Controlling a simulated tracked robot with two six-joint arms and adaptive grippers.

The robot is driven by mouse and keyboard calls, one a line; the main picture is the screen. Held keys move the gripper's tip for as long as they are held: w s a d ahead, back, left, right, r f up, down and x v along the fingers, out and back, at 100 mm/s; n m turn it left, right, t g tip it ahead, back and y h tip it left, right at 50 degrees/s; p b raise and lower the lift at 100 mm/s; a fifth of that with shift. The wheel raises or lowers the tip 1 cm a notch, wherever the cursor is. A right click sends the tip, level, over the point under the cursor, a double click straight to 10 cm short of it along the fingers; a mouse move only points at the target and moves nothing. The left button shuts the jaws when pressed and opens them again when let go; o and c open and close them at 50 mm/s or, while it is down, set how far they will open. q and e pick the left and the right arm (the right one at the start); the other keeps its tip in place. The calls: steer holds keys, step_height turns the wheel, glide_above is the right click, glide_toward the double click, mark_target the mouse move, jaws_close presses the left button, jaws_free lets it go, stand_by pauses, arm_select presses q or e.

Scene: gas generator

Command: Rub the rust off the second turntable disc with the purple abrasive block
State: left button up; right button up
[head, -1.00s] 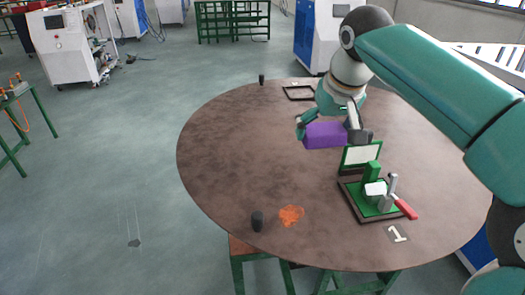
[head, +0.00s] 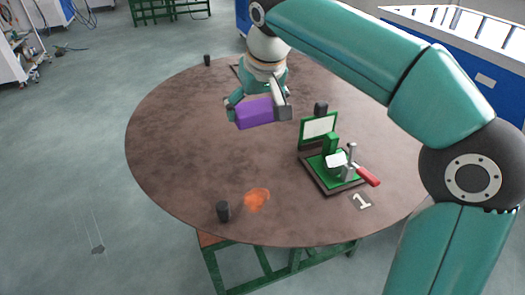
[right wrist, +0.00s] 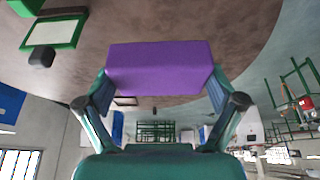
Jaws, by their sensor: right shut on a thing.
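The purple abrasive block (head: 254,114) is held between the fingers of my right gripper (head: 259,105), which is shut on it. In the right wrist view the block (right wrist: 160,68) spans the gap between both fingers. It appears above the brown round disc (head: 185,140), apart from the rust. An orange rust patch (head: 257,199) lies on the disc near its front edge, clear of the block. A plate with the number 1 (head: 361,201) lies near the front right edge; no number 2 shows. My left gripper is not in view.
A green fixture with a toggle clamp (head: 335,168) and an upright framed panel (head: 319,128) stand right of the block. The disc's left side is clear.

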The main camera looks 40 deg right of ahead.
steer(key=s+a+f+b, duration=0.1)
steer(key=s+f, duration=0.1)
steer(key=f, duration=0.2)
steer(key=s+a+f+b, duration=0.1)
steer(key=s+f, duration=0.1)
steer(key=f, duration=0.2)
steer(key=s+a+f+b, duration=0.1)
steer(key=f, duration=0.3)
steer(key=shift+s+a+b, duration=0.1)
steer(key=shift+s+b, duration=0.3)
steer(key=shift+w+r, duration=0.1)
steer(key=shift+r, duration=0.1)
